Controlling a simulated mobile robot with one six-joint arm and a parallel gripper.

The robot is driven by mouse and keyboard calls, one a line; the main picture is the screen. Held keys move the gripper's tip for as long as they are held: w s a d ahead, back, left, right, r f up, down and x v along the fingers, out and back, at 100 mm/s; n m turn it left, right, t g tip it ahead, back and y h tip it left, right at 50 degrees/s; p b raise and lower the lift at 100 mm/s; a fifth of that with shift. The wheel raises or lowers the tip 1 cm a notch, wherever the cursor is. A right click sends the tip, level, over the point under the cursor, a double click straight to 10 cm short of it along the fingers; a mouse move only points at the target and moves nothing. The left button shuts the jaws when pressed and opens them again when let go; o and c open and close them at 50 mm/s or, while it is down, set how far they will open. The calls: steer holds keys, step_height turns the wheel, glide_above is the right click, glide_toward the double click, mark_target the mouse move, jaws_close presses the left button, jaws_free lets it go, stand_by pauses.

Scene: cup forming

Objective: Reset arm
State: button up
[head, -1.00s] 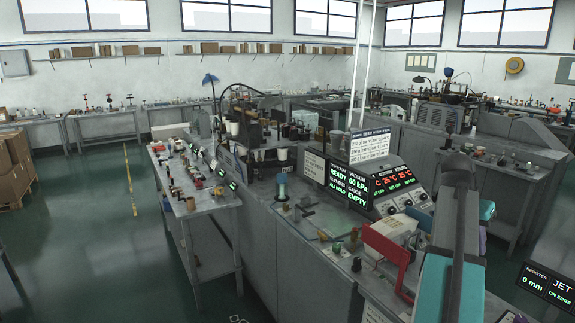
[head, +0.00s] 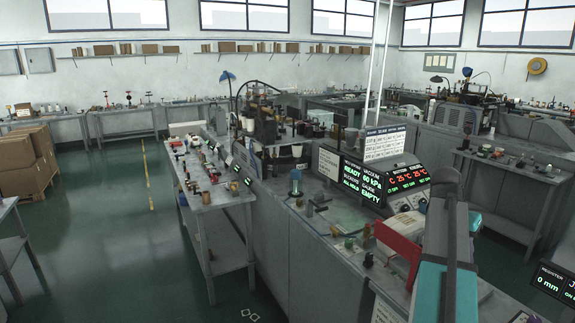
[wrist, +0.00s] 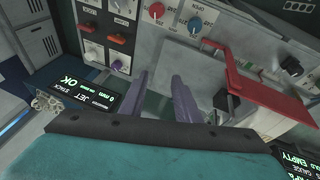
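My gripper (wrist: 162,90) shows in the wrist view as two purple fingers. They stand apart with a gap between them and nothing in it. The fingers are in front of a grey panel with red and blue knobs (wrist: 156,12). A red handle or frame (wrist: 255,98) lies to their right, apart from them. In the head view my grey and teal arm reaches up from the lower right over the bench; its fingers cannot be made out there.
The machine bench (head: 300,225) carries lit displays (head: 365,183), a red frame (head: 398,242) and small parts close to my arm. A side table (head: 208,190) with small items stands left of it. Cardboard boxes (head: 25,155) stand at far left. Green floor (head: 110,250) is open between.

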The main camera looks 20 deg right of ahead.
steer(key=w+a+f+n+y+b, duration=0.1)
steer(key=w+a+f, duration=0.2)
steer(key=a+f, duration=0.3)
steer(key=w+a+f+n+g+b, duration=0.1)
steer(key=w+a+f, duration=0.15)
steer(key=f, duration=0.65)
steer(key=w+a+f+n+y+b, duration=0.1)
steer(key=w+a+f, duration=0.1)
steer(key=a+f, duration=0.4)
steer(key=a+f+n+g+b, duration=0.1)
steer(key=a+f+n+b, duration=0.1)
steer(key=a+f, duration=0.65)
steer(key=a+f+n+g+b, duration=0.1)
steer(key=a+f, duration=0.4)
steer(key=f, duration=0.6)
steer(key=s+a+f+n+y+b, duration=0.1)
steer(key=s+a+f+n, duration=0.3)
steer(key=s+a+f, duration=0.8)
steer(key=s+a+f+n+g+y+b, duration=0.1)
steer(key=s+a+f+n+b, duration=0.3)
steer(key=s+a+f, duration=0.8)
step_height(320, 180, down, 5)
steer(key=shift+s+a+f+n, duration=0.2)
steer(key=shift+a+n, duration=0.1)
steer(key=shift+a, duration=0.15)
